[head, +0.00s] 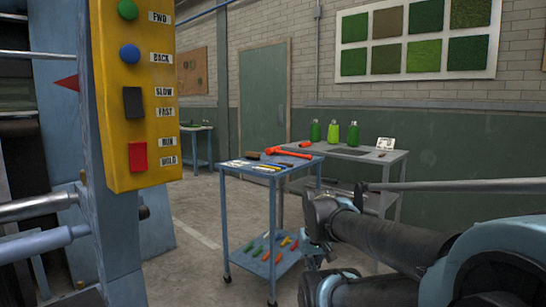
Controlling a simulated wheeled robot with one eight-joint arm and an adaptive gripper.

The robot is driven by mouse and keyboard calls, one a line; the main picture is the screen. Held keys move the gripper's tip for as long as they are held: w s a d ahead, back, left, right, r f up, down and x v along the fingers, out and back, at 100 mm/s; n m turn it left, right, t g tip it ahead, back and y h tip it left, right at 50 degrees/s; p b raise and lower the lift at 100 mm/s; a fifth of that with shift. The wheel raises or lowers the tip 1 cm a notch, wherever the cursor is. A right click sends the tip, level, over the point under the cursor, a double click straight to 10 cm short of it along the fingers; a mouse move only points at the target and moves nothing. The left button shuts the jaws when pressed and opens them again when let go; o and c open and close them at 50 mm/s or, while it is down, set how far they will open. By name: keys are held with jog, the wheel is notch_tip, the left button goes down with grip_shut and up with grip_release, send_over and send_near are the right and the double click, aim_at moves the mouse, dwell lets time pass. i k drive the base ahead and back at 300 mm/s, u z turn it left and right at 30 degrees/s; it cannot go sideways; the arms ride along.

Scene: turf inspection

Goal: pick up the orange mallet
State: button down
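An orange mallet (289,153) lies on the top shelf of a small blue cart (233,171), near its back edge. Its handle points to the right. Part of my arm fills the lower right of the head view, in front of and to the right of the cart. I cannot make out my gripper or its fingers in this view, and nothing of my arm touches the mallet.
Beside the mallet are a brush (252,155) and several small tools. Coloured tools lie on the cart's lower shelf. A grey bench (388,158) behind holds green bottles (333,132). A yellow control box (135,90) stands close at left. Floor left of the cart is clear.

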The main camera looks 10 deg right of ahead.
aim_at(276, 149)
jog(key=z, duration=0.05)
jog(key=i, duration=0.9)
jog(key=z, duration=0.05)
jog(key=k, duration=0.6)
jog(key=z, duration=0.5)
jog(key=i, duration=0.85)
jog(key=z, duration=0.65)
jog(key=i, duration=1.1)
jog(key=u, duration=0.6)
jog(key=i, duration=0.9)
jog(key=u, duration=0.45)
